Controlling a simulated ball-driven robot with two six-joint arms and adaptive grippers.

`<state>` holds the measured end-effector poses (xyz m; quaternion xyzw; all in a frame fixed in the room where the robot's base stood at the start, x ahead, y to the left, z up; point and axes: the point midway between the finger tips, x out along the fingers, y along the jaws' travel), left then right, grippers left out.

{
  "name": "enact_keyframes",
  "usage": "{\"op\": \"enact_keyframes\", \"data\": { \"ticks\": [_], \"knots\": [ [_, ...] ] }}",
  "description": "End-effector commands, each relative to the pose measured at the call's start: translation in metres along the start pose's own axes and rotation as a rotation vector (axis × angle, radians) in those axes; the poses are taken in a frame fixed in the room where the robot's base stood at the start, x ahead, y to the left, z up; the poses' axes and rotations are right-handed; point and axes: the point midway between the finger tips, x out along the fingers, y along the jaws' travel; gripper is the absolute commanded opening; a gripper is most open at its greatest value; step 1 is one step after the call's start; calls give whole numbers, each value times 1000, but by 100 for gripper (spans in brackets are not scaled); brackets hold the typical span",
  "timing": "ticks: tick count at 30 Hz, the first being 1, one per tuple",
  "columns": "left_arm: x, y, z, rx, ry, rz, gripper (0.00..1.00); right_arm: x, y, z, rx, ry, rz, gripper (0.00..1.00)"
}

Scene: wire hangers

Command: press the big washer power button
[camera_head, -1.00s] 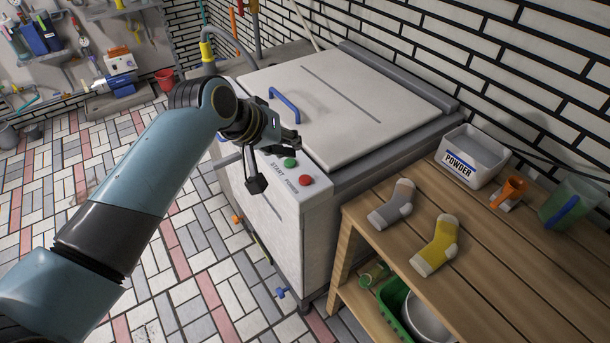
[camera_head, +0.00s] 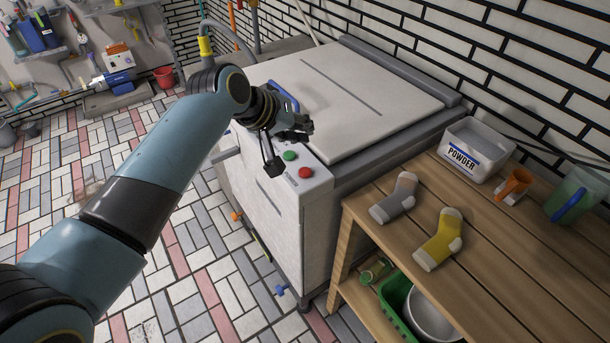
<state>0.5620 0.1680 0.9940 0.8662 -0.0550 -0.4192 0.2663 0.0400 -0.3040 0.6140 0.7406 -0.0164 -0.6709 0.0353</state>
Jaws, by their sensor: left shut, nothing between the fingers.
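The big washer (camera_head: 272,215) is a white top-loading box with a flat lid (camera_head: 350,95) that is closed and a blue handle (camera_head: 283,96). Its front top strip carries a red button (camera_head: 306,172) and a green button (camera_head: 289,155). The red one was labelled POWER in the earlier frame; that label is hard to read now. My left gripper (camera_head: 304,127) is shut and empty, above the strip and near the lid's front edge. It is behind the green button in the picture and apart from both buttons. My right gripper is not in view.
A wooden table (camera_head: 510,270) stands right of the washer. It bears a grey sock (camera_head: 395,198), a yellow sock (camera_head: 438,240), a powder box (camera_head: 473,152), an orange scoop (camera_head: 514,185) and a green jug (camera_head: 572,199). The tiled floor left of the washer is mostly clear.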

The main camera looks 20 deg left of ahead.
Motion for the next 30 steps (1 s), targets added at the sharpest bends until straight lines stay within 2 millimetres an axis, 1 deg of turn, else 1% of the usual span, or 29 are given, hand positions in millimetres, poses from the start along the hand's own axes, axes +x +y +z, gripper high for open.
{"op": "enact_keyframes", "data": {
  "ticks": [1,9,17,30],
  "knots": [
    [8,-6,6,0,0,0,0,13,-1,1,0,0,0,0],
    [33,-24,24,0,1,0,0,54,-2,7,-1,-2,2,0],
    [46,-34,34,1,0,0,0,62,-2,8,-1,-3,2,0],
    [47,-34,34,1,1,0,0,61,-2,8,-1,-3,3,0]
  ]
}}
